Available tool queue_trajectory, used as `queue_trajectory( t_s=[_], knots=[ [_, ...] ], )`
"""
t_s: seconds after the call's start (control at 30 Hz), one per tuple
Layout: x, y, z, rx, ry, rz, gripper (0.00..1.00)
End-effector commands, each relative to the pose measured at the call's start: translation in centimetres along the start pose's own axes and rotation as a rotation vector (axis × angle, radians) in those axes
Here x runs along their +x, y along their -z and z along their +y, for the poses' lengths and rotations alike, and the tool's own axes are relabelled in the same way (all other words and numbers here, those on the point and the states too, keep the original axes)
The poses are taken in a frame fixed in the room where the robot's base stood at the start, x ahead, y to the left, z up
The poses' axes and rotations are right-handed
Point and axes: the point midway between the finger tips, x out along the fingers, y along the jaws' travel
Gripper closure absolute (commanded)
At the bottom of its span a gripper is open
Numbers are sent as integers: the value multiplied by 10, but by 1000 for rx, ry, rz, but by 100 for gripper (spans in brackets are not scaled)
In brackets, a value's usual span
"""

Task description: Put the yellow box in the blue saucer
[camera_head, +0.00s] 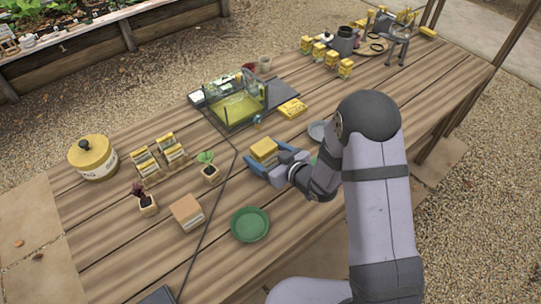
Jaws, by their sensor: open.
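A small yellow box (264,149) with a pale lower part is on the wooden table near the middle. My gripper (268,163) is open, with its blue fingers around the near side of this box. I cannot tell whether the fingers touch it. A small grey-blue saucer (317,130) lies behind and to the right of the gripper, partly covered by my arm. It looks empty where it shows. No other blue saucer shows clearly.
A green saucer (250,225) lies in front, beside a brown-topped box (187,212). Potted seedlings (208,169), seed packets (171,150) and a yellow canister (93,157) stand left. A clear tank (235,104) and yellow packet (292,108) are behind. More yellow boxes (332,60) stand farther back.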

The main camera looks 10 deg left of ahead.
Motion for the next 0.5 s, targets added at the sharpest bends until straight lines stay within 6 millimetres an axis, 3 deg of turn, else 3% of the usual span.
queue_trajectory(
  t_s=[0.17, 0.5],
  knots=[
    [-7, 5, 1, 1, -2, 0, 27],
    [-64, 4, 2, 0, -5, 2, 27]
  ],
)
